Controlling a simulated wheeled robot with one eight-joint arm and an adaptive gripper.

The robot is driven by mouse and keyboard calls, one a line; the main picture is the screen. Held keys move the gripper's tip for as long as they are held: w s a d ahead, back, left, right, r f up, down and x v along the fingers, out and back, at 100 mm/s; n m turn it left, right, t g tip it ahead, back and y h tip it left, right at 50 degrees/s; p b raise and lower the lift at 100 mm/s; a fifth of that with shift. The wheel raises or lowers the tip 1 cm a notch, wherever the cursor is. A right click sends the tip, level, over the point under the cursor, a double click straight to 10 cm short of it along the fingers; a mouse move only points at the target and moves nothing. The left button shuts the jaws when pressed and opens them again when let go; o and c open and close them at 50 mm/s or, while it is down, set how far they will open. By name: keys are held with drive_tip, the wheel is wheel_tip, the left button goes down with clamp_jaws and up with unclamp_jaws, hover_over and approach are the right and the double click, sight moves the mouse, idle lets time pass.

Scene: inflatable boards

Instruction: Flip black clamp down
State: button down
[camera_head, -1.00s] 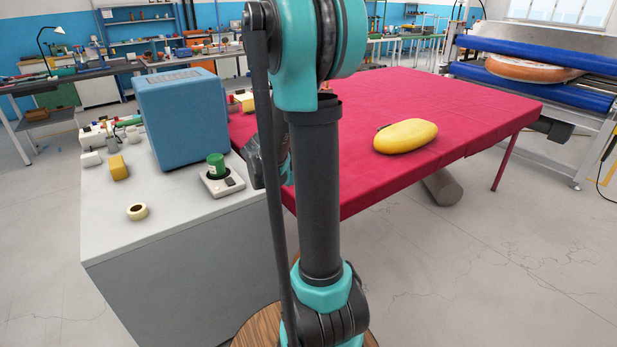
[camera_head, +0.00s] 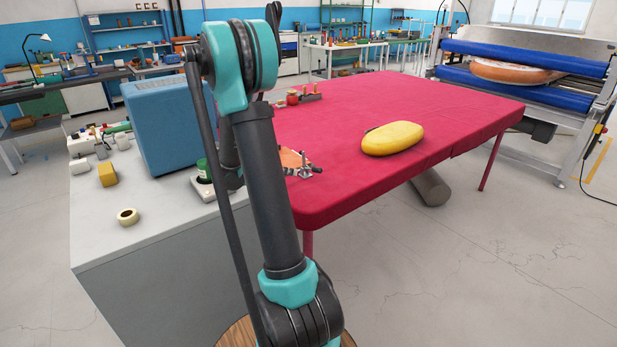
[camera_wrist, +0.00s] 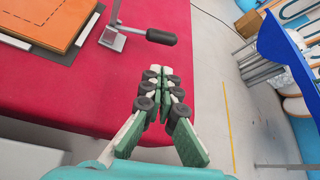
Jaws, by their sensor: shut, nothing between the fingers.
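In the wrist view, the clamp has a grey metal base and arm (camera_wrist: 113,38) with a black handle (camera_wrist: 161,36) stretching right. It stands on the red-covered table, beside an orange board (camera_wrist: 42,18). I cannot tell surely whether the handle is raised or lowered. My gripper (camera_wrist: 163,72) is shut and empty, its fingertips just below the handle in the picture, apart from it. In the head view, the clamp (camera_head: 306,170) and the orange board (camera_head: 291,158) show small at the table's near left edge. My arm hides the gripper there.
The red table (camera_head: 345,110) bears a yellow inflatable (camera_head: 393,138) and small items at its far left. A grey cabinet (camera_head: 115,240) on the left holds a blue box (camera_head: 165,125), a tape roll (camera_head: 127,216) and a yellow block (camera_head: 107,173). A blue-roller machine stands right.

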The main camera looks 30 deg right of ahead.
drive_tip(key=x, duration=1)
drive_tip(key=shift+f, duration=0.1)
